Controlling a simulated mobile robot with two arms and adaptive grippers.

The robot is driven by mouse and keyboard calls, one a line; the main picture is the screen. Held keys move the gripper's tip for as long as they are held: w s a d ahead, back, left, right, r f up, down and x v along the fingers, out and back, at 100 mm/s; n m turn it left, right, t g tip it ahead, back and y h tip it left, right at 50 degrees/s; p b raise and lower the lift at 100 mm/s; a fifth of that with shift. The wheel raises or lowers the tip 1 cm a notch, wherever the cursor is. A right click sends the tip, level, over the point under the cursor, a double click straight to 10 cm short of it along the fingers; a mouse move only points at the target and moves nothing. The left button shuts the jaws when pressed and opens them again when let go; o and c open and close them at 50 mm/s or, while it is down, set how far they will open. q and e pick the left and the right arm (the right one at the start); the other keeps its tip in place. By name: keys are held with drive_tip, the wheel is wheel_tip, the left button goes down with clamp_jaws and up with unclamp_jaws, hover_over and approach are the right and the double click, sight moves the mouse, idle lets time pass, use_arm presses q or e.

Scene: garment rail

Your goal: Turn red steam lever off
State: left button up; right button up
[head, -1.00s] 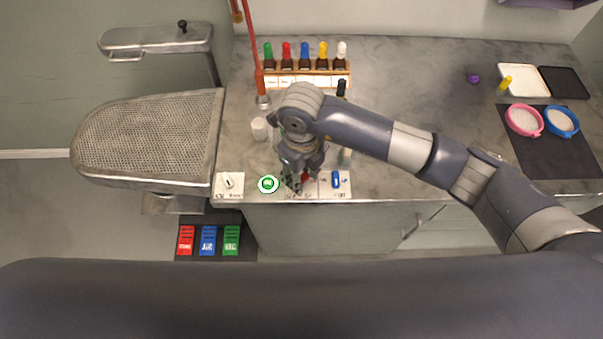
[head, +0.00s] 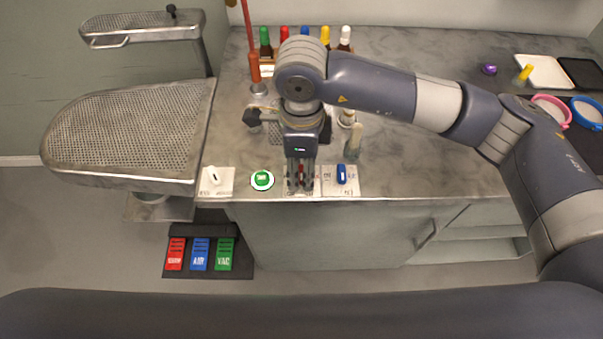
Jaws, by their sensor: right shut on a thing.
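The red steam lever (head: 301,172) sits on a white plate near the front edge of the table, between a round green button (head: 262,179) and a blue lever (head: 341,174). My right gripper (head: 300,182) comes down over it from above, and its fingers are shut on the red lever. The fingers hide most of the lever and its plate, so its exact angle and the plate's labels are hard to tell. My left gripper is not in view.
A perforated pressing board (head: 132,131) stands at the left. Bottles with coloured caps (head: 265,42) stand behind my arm. Red, blue and green pedals (head: 200,254) are on the floor. The table's right middle is clear.

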sight(301, 172)
drive_tip(key=shift+n+b, duration=0.4)
drive_tip(key=o, duration=1)
drive_tip(key=shift+o, duration=0.2)
wheel_tip(301, 172, up, 12)
